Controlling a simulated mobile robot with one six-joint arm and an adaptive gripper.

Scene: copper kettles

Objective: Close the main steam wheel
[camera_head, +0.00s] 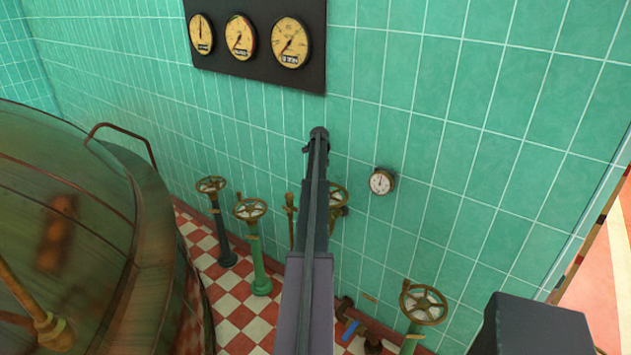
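Several handwheels on stands are along the green tiled wall. One wheel (211,185) is on a dark post at the left, and another wheel (250,209) is on a green post beside it. A third wheel (337,194) is partly hidden behind my arm. A fourth wheel (423,303) stands at the lower right. I cannot tell which is the main steam wheel. My arm reaches up the middle of the view to a dark end (319,135) in front of the wall. No fingers can be made out there, and nothing is seen held.
A large round copper and wood vessel (75,215) with a rail fills the left side. A dark gauge panel (257,40) with three dials hangs on the wall. A small round gauge (381,181) is right of my arm. Red and white checkered floor (235,310) shows between vessel and wall.

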